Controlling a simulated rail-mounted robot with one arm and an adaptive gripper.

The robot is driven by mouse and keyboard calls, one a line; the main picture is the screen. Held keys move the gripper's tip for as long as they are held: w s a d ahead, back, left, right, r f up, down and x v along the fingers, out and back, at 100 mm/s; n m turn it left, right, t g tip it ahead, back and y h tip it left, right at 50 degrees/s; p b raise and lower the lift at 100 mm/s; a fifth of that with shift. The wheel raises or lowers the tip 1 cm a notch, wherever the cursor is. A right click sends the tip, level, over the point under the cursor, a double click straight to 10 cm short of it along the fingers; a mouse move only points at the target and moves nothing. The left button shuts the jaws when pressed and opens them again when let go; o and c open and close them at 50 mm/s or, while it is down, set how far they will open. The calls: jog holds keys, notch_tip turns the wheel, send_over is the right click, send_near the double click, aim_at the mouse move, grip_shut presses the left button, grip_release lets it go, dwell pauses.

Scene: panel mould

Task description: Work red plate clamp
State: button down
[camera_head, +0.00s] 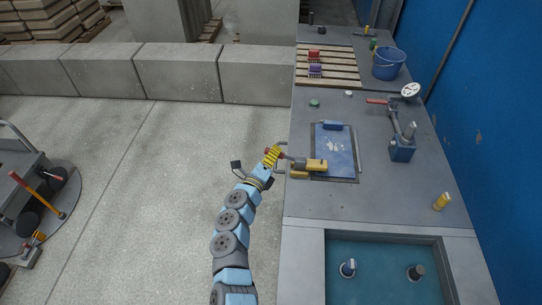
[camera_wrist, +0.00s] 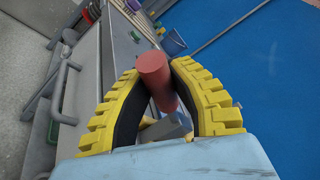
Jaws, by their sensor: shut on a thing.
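My gripper (camera_head: 272,156) is at the table's left edge, its yellow ribbed fingers shut on the red handle of the plate clamp. In the wrist view the red handle (camera_wrist: 155,76) is a cylinder standing between both fingers (camera_wrist: 158,70). The clamp's grey arm runs right from my gripper to a yellow block (camera_head: 317,165) at the left edge of the blue plate (camera_head: 335,146). The fingers hide most of the handle in the head view. Whether the clamp presses on the plate cannot be told.
Right of the plate stands a blue-based post (camera_head: 402,148), with a red lever (camera_head: 377,101) and white wheel (camera_head: 410,90) near it. A blue bucket (camera_head: 388,63) and wooden pallet (camera_head: 328,66) are farther back. A water basin (camera_head: 385,241) lies in front.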

aim_at(283, 156)
jog(key=r+m, duration=0.1)
jog(key=d+r+m+g+p, duration=0.1)
jog(key=r+m+p, duration=0.1)
jog(key=shift+s+d+m, duration=0.15)
jog(key=shift+d+m, duration=0.15)
jog(key=shift+d, duration=0.05)
jog(key=shift+s+d+r+m+g+y+p, duration=0.1)
jog(key=shift+d+r+m+g+y+p, duration=0.35)
jog(key=shift+m+p, duration=0.35)
jog(key=shift+s+d+r+m+g+y+p, duration=0.15)
jog(key=shift+d+r+m+y+p, duration=0.1)
jog(key=shift+d+m+y+p, duration=0.4)
jog(key=shift+w+a, duration=0.1)
jog(key=c, duration=0.9)
grip_release()
jog(key=shift+s+a, duration=0.35)
jog(key=shift+s, duration=0.1)
jog(key=shift+v, duration=5.45)
